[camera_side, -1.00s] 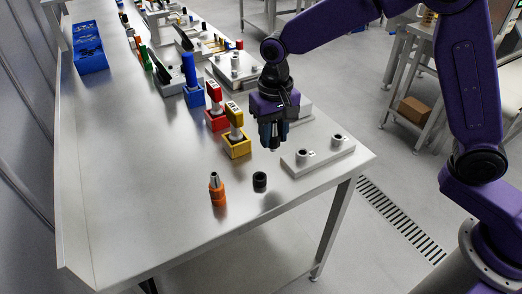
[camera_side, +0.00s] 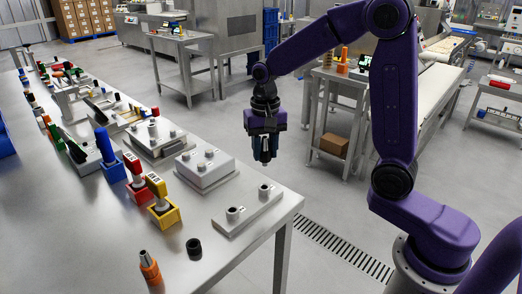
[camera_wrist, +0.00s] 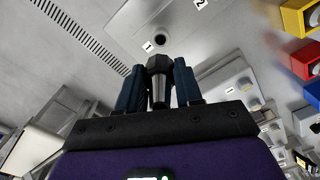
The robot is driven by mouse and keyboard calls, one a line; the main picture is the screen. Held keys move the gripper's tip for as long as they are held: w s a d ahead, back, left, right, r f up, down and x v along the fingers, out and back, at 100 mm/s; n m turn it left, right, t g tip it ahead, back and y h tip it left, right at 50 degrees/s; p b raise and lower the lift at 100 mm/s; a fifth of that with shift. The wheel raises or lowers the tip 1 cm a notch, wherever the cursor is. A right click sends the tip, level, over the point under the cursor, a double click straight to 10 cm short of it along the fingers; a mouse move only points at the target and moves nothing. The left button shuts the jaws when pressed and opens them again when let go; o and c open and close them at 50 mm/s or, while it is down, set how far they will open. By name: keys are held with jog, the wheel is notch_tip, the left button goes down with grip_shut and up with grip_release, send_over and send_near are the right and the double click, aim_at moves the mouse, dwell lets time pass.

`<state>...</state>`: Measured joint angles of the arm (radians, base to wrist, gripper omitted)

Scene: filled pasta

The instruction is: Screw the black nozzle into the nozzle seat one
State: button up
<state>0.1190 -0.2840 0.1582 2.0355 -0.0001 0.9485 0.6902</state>
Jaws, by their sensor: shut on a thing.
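My gripper (camera_side: 263,158) hangs above the table's right edge; it also shows in the wrist view (camera_wrist: 158,90). Its blue-grey fingers are shut on the black nozzle (camera_wrist: 158,66), a dark hexagonal piece with a silvery cone; in the side view it is hard to make out. The grey seat plate (camera_side: 246,216) carries two short upright seats. Nozzle seat one (camera_side: 264,190), by the label 1 in the wrist view (camera_wrist: 161,38), is the farther seat. Seat two (camera_side: 233,214) is nearer. The gripper is above seat one, with a gap between.
An open black cylinder (camera_side: 194,248) and an orange holder with a silvery tip (camera_side: 150,268) stand at the front. Yellow (camera_side: 164,215), red (camera_side: 138,190) and blue (camera_side: 113,172) boxes with upright tools stand left. A grey two-knob block (camera_side: 206,172) lies behind the plate.

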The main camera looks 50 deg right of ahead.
jog(key=shift+f, duration=0.1)
jog(key=shift+f, duration=2.8)
jog(key=shift+f, duration=1.25)
dwell(0.6)
jog(key=o, duration=1.4)
jog(key=shift+r, duration=0.15)
jog(key=shift+r, duration=3.4)
